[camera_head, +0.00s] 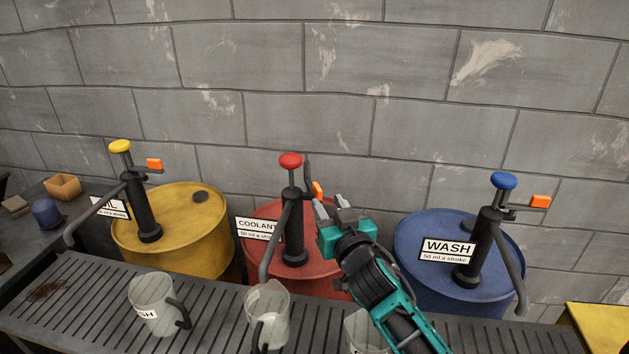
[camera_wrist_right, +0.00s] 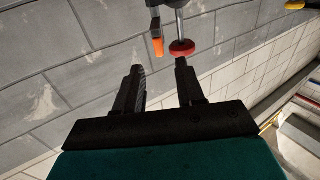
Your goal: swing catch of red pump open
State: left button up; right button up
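The red pump (camera_head: 292,223) stands upright on the red coolant drum (camera_head: 322,277), with a red knob (camera_head: 290,160) on top. Its catch has an orange tab (camera_head: 318,190) to the right of the pump's neck. My right gripper (camera_head: 333,207) is just right of and below this tab, with its two fingers apart. In the right wrist view the open fingers (camera_wrist_right: 161,75) point toward the orange tab (camera_wrist_right: 157,45) and the red knob (camera_wrist_right: 182,48). The tab shows beyond the fingertips with nothing held. My left gripper is out of view.
A yellow drum (camera_head: 190,225) with a yellow-topped pump stands left; a blue drum (camera_head: 415,230) with a blue-topped pump stands right. Grey jugs (camera_head: 155,300) stand on the slatted bench (camera_head: 75,300) in front. A block wall (camera_head: 350,130) is close behind.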

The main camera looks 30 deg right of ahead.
aim_at(314, 182)
jog(key=w, duration=0.3)
jog(key=w+d, duration=0.1)
jog(key=w, duration=0.5)
jog(key=shift+w+d, duration=0.3)
jog(key=shift+w, duration=0.1)
jog(key=shift+c, duration=0.2)
jog(key=shift+f, duration=0.1)
grip_shut()
